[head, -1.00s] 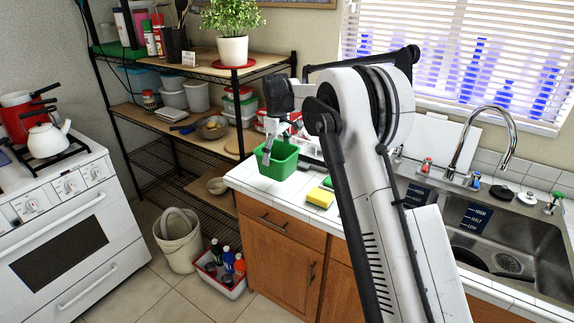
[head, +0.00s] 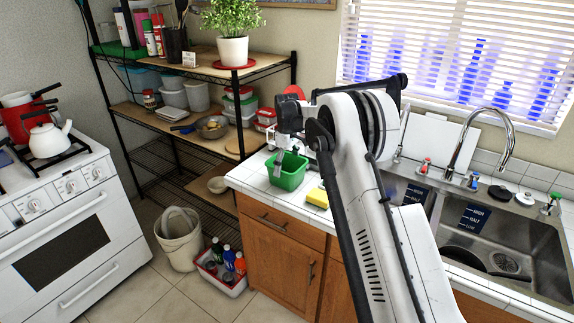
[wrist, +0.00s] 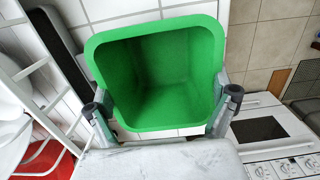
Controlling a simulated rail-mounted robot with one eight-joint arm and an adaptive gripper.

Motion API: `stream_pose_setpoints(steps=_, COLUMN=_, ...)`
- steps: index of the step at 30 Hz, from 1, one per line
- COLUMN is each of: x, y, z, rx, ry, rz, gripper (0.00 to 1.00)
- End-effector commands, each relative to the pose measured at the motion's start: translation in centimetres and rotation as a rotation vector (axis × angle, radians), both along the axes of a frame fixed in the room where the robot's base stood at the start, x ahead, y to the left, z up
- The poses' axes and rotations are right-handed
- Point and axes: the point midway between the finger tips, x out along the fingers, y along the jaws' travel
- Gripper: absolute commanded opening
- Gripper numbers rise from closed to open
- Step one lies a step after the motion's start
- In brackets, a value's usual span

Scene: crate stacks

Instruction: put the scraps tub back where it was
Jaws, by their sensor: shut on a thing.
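The scraps tub is an empty, upright green tub (head: 290,178) over the tiled counter, left of the yellow sponge (head: 317,197). My gripper (head: 280,172) reaches down from above and is shut on the tub. In the wrist view the green tub (wrist: 165,75) fills the middle, its open mouth toward the camera, with a finger of my gripper (wrist: 163,108) at each side. I cannot tell whether the tub's base touches the counter.
The counter's front-left edge (head: 236,184) is close to the tub. A wire shelf (head: 205,72) with containers stands at the left. The sink (head: 500,235) is at the right. In the wrist view a white rack (wrist: 45,118) is at the left.

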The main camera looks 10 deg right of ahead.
Motion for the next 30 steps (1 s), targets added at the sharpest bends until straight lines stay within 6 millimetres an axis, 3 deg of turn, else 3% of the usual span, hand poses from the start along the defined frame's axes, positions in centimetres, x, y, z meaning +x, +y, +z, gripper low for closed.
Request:
stream_pose_setpoints(steps=4, x=0.0, y=0.0, z=-0.4, rx=0.0, ry=0.0, rz=0.0, gripper=0.63)
stream_pose_setpoints(steps=5, x=0.0, y=0.0, z=-0.3, rx=0.0, ry=0.0, rz=0.0, gripper=0.95)
stream_pose_setpoints(steps=6, x=0.0, y=0.0, z=-0.3, rx=0.0, ry=0.0, rz=0.0, gripper=1.0)
stream_pose_setpoints(steps=19, x=0.0, y=0.0, z=0.7, rx=0.0, ry=0.0, rz=0.0, gripper=1.0)
stream_pose_setpoints(steps=30, x=0.0, y=0.0, z=7.7, rx=0.0, ry=0.0, rz=0.0, gripper=1.0)
